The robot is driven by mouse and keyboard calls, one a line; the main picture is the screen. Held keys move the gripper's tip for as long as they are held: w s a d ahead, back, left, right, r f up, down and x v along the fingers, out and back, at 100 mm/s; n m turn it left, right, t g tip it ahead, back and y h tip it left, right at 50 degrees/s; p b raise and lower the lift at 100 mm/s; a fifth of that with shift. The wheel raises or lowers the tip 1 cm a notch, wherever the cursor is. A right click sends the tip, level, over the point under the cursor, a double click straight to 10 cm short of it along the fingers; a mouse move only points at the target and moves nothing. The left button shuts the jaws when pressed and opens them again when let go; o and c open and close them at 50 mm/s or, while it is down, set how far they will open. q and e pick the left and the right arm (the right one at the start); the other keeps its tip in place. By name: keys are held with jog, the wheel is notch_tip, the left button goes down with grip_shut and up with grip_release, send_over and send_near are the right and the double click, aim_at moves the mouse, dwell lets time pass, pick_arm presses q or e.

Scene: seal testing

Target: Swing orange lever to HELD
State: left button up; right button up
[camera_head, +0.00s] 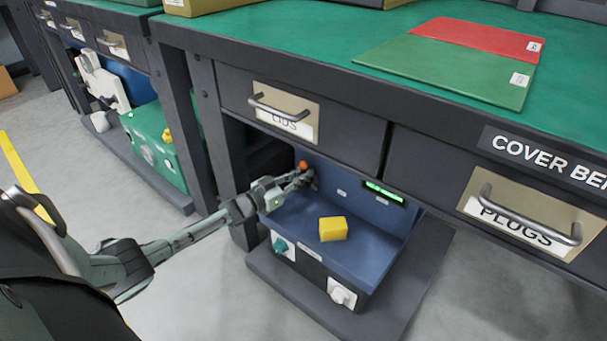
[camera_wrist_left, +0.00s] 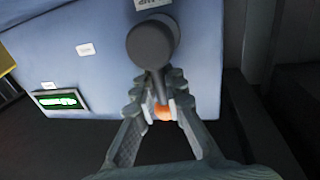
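The orange lever shows as an orange knob (camera_head: 303,164) at the back left of the blue test unit (camera_head: 375,245) under the bench. In the left wrist view, its orange end (camera_wrist_left: 163,113) sits between my finger pads, beside a dark round pivot (camera_wrist_left: 151,40). My left gripper (camera_head: 298,180) reaches in from the left, and its fingers (camera_wrist_left: 160,95) are closed around the lever. A small label by the pivot is cut off, and I cannot read the HELD marking. My right gripper is not in view.
A yellow block (camera_head: 333,229) sits on the unit's blue deck. A green-lit display (camera_head: 384,191) is on its back panel. Teal (camera_head: 280,246) and white (camera_head: 342,294) knobs are on its front. The LIDS drawer (camera_head: 290,115) and bench leg (camera_head: 198,130) hem in my arm.

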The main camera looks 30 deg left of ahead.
pick_arm(q)
jog(key=o, duration=0.5)
jog(key=shift+c, duration=0.2)
jog(key=shift+s, duration=0.1)
jog(key=v, duration=1.2)
